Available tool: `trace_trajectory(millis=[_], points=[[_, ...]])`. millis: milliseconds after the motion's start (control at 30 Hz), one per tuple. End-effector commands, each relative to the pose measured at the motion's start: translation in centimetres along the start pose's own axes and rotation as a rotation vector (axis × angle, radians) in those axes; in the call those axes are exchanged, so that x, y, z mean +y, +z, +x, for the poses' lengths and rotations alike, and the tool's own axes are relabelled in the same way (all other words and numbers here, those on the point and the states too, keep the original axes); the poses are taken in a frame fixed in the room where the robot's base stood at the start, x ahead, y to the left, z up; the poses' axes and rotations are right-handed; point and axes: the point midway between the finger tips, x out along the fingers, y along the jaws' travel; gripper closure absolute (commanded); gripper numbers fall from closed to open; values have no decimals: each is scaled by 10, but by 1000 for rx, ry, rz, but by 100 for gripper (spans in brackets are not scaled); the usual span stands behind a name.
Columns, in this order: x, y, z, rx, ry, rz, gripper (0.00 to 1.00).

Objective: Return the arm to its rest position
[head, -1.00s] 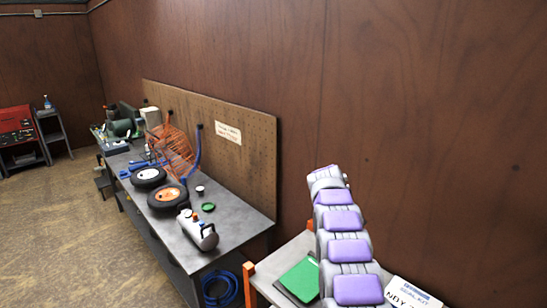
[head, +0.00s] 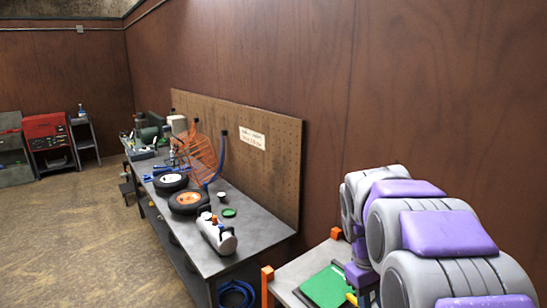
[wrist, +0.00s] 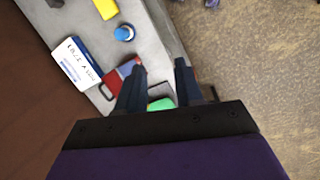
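My arm (head: 440,240), grey with purple pads, is bent at the right side of the head view, above a small light-topped table. My gripper (wrist: 160,72) shows in the wrist view with its two dark fingers apart and nothing between them. It points down over the table's edge, above a green item and a red-and-blue item (wrist: 122,82). In the head view the gripper's fingers are mostly hidden by the arm.
The small table (head: 290,272) with orange posts holds a green item (head: 326,287). A grey workbench (head: 262,225) carries wheels, a metal cylinder (head: 217,234) and an orange wire guard. A blue hose hangs below. Open floor (head: 90,240) lies left.

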Motion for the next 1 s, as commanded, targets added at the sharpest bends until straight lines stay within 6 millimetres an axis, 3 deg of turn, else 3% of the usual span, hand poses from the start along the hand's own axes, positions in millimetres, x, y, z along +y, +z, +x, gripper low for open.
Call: trace_trajectory(millis=[367,700,900,1000], points=[[-85,98,55,25,-83,137,64],[-156,179,125,29,-156,269,64],[-178,204,151,29,-180,317,64],[-182,208,155,30,-184,326,64]])
